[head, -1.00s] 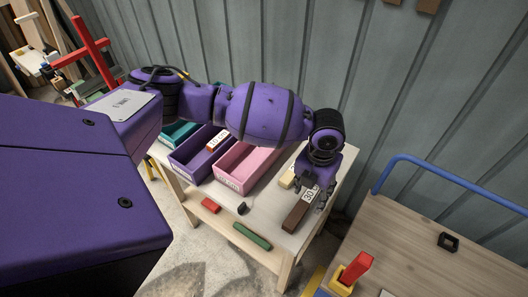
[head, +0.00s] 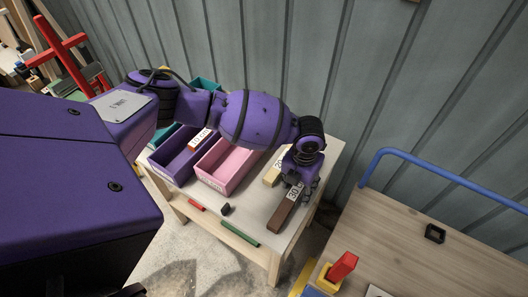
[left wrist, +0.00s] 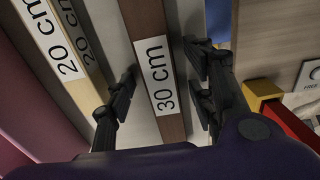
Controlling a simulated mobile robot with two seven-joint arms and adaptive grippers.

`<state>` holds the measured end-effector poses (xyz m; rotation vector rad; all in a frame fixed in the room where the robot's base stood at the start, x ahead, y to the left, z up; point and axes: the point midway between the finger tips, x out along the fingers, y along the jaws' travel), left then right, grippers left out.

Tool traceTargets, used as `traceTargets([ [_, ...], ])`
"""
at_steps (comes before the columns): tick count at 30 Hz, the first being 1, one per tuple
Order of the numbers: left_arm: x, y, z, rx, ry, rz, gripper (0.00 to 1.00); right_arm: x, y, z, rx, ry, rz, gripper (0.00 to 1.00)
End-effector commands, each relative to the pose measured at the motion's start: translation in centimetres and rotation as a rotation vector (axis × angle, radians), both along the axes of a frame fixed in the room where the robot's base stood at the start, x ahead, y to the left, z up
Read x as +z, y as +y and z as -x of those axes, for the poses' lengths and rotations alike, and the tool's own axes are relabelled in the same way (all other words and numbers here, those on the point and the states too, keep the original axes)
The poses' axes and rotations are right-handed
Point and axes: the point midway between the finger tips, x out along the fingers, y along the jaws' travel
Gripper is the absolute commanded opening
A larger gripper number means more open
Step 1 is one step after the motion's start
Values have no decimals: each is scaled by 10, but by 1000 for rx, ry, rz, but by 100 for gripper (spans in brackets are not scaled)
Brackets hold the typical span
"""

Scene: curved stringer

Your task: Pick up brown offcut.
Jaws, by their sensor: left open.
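The brown offcut (head: 284,214) is a long dark brown bar with a white "30 cm" label. It lies on the pale table near its right end, and it also shows in the left wrist view (left wrist: 147,25). My left gripper (head: 299,186) is over the labelled part of the bar. In the left wrist view my left gripper (left wrist: 162,92) is open, with one finger on each side of the bar, apart from it on the left. Whether the right finger touches it I cannot tell. My right gripper does not show.
A pale yellow bar (left wrist: 62,65) labelled "20 cm" lies left of the brown one. Pink (head: 224,170) and purple (head: 178,165) bins stand further left. A green bar (head: 240,234) and a red one (head: 196,204) lie near the table's front. A wooden cart (head: 445,265) stands right.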

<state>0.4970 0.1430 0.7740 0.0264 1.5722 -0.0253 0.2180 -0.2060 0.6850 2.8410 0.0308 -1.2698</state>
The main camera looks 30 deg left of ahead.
Motion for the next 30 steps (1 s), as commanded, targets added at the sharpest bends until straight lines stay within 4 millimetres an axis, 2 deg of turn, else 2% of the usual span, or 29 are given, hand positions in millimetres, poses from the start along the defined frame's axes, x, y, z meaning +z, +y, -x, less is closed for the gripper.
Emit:
traceTargets([
  [6,0,0,-1,-1,-1,1,49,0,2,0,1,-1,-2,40],
  [17,1,0,-1,-1,-3,1,1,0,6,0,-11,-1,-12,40],
  [26,3,-1,-2,-1,-5,1,0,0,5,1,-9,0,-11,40],
  [30,10,-1,-3,-1,-7,2,0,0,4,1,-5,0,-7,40],
])
